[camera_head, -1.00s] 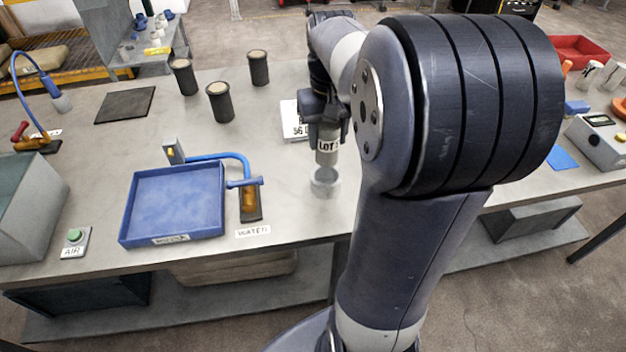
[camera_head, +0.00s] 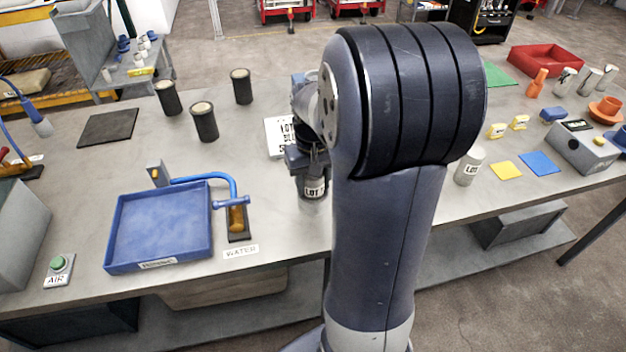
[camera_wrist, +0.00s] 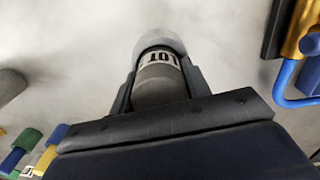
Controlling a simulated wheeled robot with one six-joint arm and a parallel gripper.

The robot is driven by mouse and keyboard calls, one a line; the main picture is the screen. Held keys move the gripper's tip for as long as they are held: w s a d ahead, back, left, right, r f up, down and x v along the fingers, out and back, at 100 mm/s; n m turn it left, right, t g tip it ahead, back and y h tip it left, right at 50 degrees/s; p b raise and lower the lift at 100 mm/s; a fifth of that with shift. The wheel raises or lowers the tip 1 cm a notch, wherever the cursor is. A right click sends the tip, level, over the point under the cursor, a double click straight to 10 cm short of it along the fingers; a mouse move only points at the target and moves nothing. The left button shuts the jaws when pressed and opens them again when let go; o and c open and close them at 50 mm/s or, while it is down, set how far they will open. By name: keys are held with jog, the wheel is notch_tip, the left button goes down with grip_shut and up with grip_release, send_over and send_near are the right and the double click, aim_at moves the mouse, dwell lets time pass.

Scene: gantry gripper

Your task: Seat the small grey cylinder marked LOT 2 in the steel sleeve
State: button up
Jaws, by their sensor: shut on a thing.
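My gripper (camera_head: 308,172) is shut on a small grey cylinder (camera_head: 314,189) with a white label reading LOT; its number is not readable. The cylinder stands upright, and its lower end is at or inside the steel sleeve (camera_head: 314,208), a pale short ring on the bench; I cannot tell how deep. In the wrist view the cylinder (camera_wrist: 160,88) lies between both fingers, and the sleeve's pale rim (camera_wrist: 158,40) shows around its far end. A second grey cylinder labelled LOT (camera_head: 469,167) stands right of my arm, partly hidden.
A blue tray (camera_head: 112,262) and a blue-handled water tap (camera_head: 238,215) are left of the sleeve. A white printed sheet (camera_head: 276,134) lies behind my gripper. Several dark cups (camera_head: 204,123) stand further back. A grey box (camera_head: 585,150) and coloured pads are at right.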

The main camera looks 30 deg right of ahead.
jog(key=o, duration=1.3)
notch_tip(320, 180, up, 12)
jog(key=shift+r+p, duration=0.1)
jog(key=shift+p, duration=0.2)
notch_tip(320, 180, down, 13)
jog(key=shift+r+b, duration=0.1)
jog(key=shift+b, duration=0.3)
notch_tip(320, 180, up, 3)
jog(key=shift+f, duration=0.15)
jog(key=shift+r, duration=0.65)
